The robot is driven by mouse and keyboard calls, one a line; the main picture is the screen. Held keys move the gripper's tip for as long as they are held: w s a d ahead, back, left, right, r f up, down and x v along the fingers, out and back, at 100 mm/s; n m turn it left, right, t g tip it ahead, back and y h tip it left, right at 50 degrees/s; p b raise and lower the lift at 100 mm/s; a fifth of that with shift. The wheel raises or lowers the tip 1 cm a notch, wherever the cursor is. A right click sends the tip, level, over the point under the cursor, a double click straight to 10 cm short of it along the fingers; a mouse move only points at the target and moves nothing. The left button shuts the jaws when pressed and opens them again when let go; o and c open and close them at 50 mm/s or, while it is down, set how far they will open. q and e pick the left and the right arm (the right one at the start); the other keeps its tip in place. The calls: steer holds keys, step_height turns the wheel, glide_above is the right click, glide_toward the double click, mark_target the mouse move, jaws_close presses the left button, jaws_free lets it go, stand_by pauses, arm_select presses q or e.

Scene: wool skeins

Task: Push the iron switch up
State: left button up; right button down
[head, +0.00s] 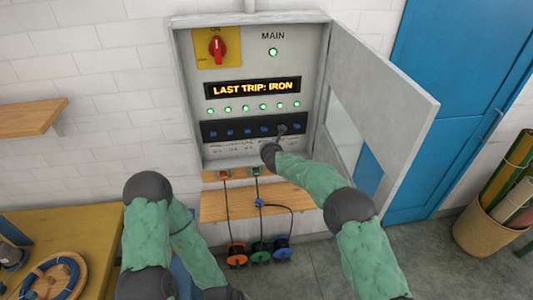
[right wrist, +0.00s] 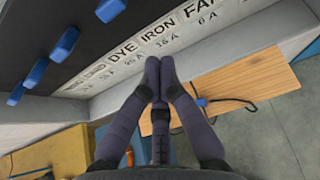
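The grey panel (head: 185,100) carries a black strip (head: 205,131) with a row of blue switches (head: 247,131). Its display (head: 252,88) reads "LAST TRIP: IRON". In the right wrist view, the IRON label (right wrist: 160,32) sits between DYE and FAN. In the wrist view, the fingers (right wrist: 159,75) are together and empty, just below the IRON label; contact cannot be told.
The open panel door (head: 385,70) stands right of my right arm. A wooden shelf (head: 225,207) and coloured cable reels (head: 260,251) are below. A red main knob (head: 217,48) and several green lights (head: 245,108) are above the strip. A bench (head: 85,235) is left.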

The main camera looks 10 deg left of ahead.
steer(key=s+d+r+b, duration=0.1)
steer(key=s+d+r, duration=0.1)
steer(key=s+r, duration=0.4)
steer(key=shift+s+r, duration=0.25)
steer(key=shift+s, duration=0.1)
steer(key=shift+d, duration=0.15)
stand_by(0.3)
